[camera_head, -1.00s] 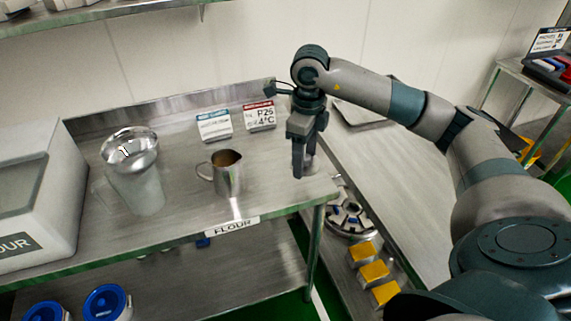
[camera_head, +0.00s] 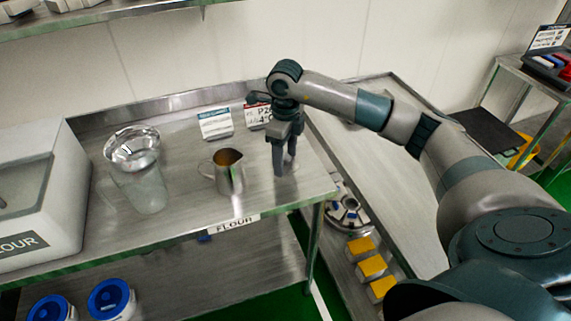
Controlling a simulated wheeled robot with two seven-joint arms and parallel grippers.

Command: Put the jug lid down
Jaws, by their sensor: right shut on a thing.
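My right gripper (camera_head: 284,170) points down over the right end of the steel table (camera_head: 180,222), just right of the small steel jug. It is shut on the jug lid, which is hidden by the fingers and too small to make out. The steel jug (camera_head: 231,180) stands upright with an open top and its handle to the left. A clear jug (camera_head: 146,190) with a shiny metal bowl (camera_head: 132,149) on top stands further left. My left gripper is not in view.
Two sign cards stand behind the jug; my right gripper partly covers the right one, and the left card (camera_head: 215,123) is clear. A white flour bin (camera_head: 40,190) fills the left end. Yellow-topped blocks (camera_head: 372,268) lie lower right. The table's front right corner is bare.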

